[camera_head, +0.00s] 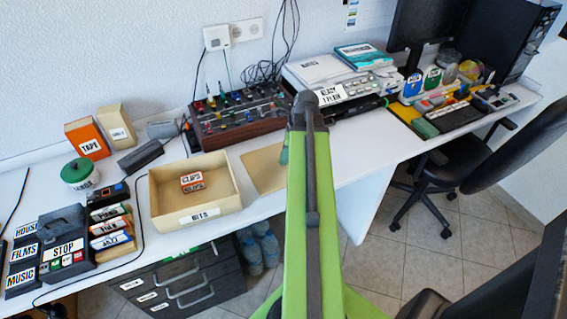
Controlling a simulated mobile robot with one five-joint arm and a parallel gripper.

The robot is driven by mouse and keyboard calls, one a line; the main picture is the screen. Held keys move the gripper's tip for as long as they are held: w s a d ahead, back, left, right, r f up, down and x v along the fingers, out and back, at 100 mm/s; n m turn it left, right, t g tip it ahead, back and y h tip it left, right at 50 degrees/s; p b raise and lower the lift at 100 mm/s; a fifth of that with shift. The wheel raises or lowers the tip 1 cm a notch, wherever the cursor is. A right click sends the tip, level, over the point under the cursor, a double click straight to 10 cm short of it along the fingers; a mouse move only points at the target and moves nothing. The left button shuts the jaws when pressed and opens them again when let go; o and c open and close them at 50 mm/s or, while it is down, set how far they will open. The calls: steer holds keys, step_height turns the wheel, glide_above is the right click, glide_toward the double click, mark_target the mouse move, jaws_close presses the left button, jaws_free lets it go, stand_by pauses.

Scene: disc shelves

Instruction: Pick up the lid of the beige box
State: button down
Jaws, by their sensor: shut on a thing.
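The beige box (160,198) stands open on the white desk, left of my arm, with a BITS label on its front. A small orange-and-white CLIPS box sits inside it. A flat beige panel (263,168), which looks like the lid, is right of the box. Its right part is hidden behind my green arm. My arm rises through the middle of the picture to a dark joint. My gripper is hidden behind the arm, so its fingers and any contact with the lid do not show.
A control panel with coloured knobs (236,115) and a printer (340,82) stand behind. Labelled boxes and a STOP panel (66,240) are at the left. Dark drawers (180,285) are under the desk. An office chair (460,165) is at the right.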

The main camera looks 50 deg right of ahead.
step_height(320, 180, up, 5)
steer(key=p, duration=0.4)
steer(key=shift+f+p, duration=0.2)
steer(key=shift+p, duration=0.15)
steer(key=s+d+r+p, duration=0.5)
steer(key=s+r+p, duration=0.1)
steer(key=s, duration=0.4)
steer(key=shift+d+r, duration=0.2)
steer(key=shift+d, duration=0.15)
steer(key=shift+s, duration=0.1)
